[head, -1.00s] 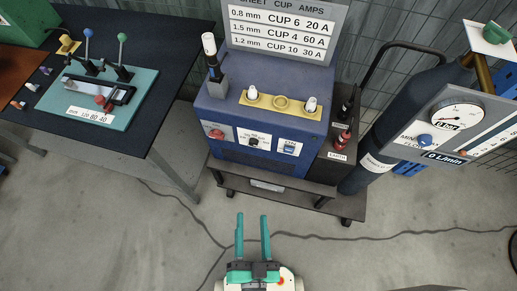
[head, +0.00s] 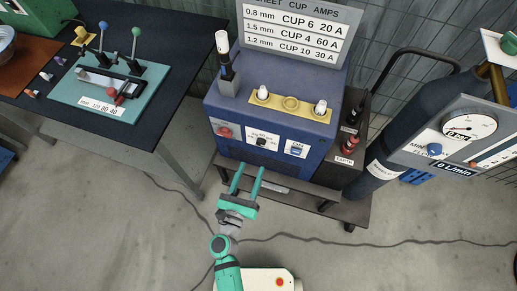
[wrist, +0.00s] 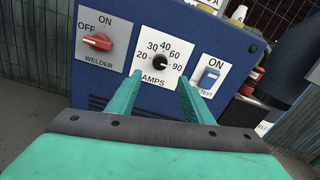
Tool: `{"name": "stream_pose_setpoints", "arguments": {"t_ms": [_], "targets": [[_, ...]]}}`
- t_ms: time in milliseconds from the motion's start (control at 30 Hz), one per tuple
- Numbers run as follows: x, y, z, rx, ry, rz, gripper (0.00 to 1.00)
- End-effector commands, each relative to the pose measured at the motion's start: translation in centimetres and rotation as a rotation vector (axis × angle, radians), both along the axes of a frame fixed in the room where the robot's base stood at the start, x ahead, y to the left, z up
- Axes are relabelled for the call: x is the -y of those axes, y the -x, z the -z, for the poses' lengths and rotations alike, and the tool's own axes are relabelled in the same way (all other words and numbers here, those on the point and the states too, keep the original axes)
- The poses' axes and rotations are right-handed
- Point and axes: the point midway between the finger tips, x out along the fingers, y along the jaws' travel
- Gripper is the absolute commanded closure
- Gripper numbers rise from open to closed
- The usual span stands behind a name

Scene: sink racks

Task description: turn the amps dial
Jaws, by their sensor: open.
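The amps dial (wrist: 159,63) is a small black knob on a white plate marked 20, 30, 40, 60 and 90, low on the front of the blue welder (head: 271,118). It also shows in the head view (head: 262,141). In the wrist view its pale mark seems to point right, towards 90. My gripper (head: 247,167) has two green fingers, open and empty. In the wrist view the gripper (wrist: 158,82) has one fingertip on each side of the dial, below its level. The fingers appear short of the panel; contact is not visible.
A red welder switch (wrist: 97,42) is left of the dial, and a blue test switch (wrist: 209,76) is right. A sheet, cup and amps chart (head: 299,32) stands on top. The gas cylinder (head: 395,145) is at right, the workbench (head: 160,70) at left.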

Motion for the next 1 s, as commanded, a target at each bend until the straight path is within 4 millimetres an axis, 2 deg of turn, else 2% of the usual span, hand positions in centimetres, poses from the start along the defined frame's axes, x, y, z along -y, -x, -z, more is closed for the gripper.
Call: {"name": "stream_pose_setpoints", "arguments": {"t_ms": [300,500,700,967,1000], "targets": [[1.8,-5.3,-0.1,0.002,0.005,-0.001,0.54],[2.6,-7.8,-0.1,0.001,0.004,0.0,0.54],[2.9,-8.8,-0.1,-0.001,0.005,-0.001,0.54],[2.9,-8.8,-0.1,-0.001,0.006,-0.001,0.54],[2.9,-8.8,-0.1,-0.001,0.006,-0.001,0.61]]}}
